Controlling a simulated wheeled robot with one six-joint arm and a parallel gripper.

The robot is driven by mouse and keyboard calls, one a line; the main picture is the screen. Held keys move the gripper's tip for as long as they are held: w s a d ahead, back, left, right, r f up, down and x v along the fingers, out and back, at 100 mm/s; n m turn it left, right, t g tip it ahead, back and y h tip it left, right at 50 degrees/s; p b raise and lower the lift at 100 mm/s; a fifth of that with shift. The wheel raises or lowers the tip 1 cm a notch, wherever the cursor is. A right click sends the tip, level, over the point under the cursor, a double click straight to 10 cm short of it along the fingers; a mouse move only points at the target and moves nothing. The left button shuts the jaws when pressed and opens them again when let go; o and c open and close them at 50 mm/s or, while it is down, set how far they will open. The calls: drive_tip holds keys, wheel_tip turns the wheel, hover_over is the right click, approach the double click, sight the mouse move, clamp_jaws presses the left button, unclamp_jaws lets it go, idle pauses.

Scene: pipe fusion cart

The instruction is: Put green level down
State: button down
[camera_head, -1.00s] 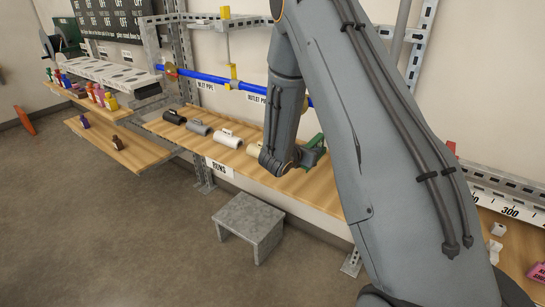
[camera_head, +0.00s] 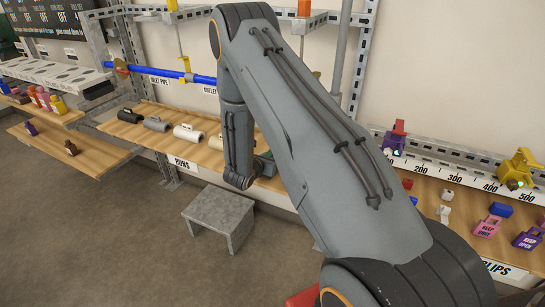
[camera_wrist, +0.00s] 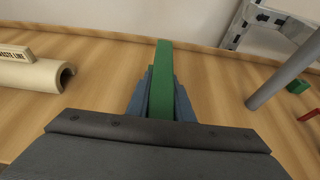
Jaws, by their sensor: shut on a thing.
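The green level (camera_wrist: 163,62) is a long green bar in the wrist view, pointing away from me over the wooden shelf. My gripper (camera_wrist: 160,98) is shut on it, with one blue-grey finger on each side. In the head view only a small bit of the green level (camera_head: 267,156) shows beside my wrist; my arm hides the rest. It is over or on the shelf marked RUNS, right of the cream pipe. I cannot tell whether the level touches the wood.
A cream half-pipe (camera_wrist: 33,75) lies left of my gripper. A grey post (camera_wrist: 282,82) stands to the right, with a small green block (camera_wrist: 298,87) beyond it. A grey step stool (camera_head: 220,216) stands on the floor. Padlocks (camera_head: 487,227) lie on the right shelf.

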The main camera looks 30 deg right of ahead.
drive_tip(key=shift+f, duration=0.15)
drive_tip(key=c, duration=1.6)
unclamp_jaws()
drive_tip(key=shift+o, duration=0.2)
